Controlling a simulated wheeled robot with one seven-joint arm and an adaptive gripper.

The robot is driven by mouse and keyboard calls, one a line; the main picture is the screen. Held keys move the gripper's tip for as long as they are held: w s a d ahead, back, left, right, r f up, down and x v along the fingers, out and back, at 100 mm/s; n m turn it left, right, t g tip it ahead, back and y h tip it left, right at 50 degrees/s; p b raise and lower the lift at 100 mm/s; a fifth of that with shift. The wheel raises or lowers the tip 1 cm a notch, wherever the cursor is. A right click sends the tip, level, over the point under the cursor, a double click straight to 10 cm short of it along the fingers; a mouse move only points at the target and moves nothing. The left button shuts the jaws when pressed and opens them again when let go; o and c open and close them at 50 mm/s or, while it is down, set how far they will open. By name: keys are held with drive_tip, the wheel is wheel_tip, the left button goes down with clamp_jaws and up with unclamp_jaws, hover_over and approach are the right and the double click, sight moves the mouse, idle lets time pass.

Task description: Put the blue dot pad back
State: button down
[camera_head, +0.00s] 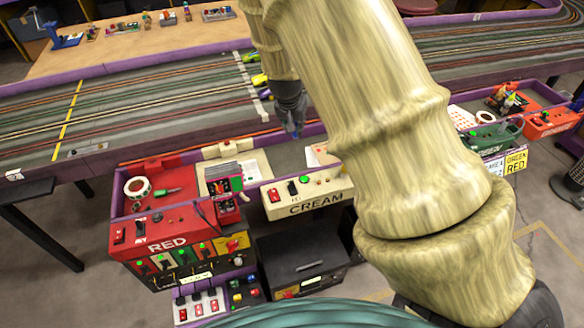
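My gripper (291,120) points down over the near edge of the track, above the cream station (308,195). It is small and dark here, and I cannot tell whether its fingers are open or shut. A small blue patch (297,134) shows at its fingertips. I cannot tell whether this is the blue dot pad, held or behind the fingers, or part of the gripper. No blue dot pad is clearly recognisable elsewhere. A sheet with red dots (464,117) lies at the green station on the right. My arm hides the middle right of the scene.
The slot track (110,108) runs behind, with small cars (259,80) at a dashed line. A wooden table (150,45) lies beyond.

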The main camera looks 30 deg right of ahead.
sight(294, 133)
drive_tip(key=f+b, duration=0.2)
drive_tip(key=f, duration=0.1)
drive_tip(key=w+f+b, duration=0.1)
drive_tip(key=f+b, duration=0.1)
drive_tip(key=shift+d, duration=0.15)
drive_tip(key=shift+f, duration=5.05)
drive_tip(key=shift+s, duration=0.1)
drive_tip(key=shift+f, duration=0.1)
drive_tip(key=c, duration=1.3)
unclamp_jaws()
drive_tip(key=shift+o, duration=0.2)
drive_tip(key=shift+r, duration=0.6)
drive_tip(key=v, duration=1.1)
drive_tip(key=shift+s, duration=0.2)
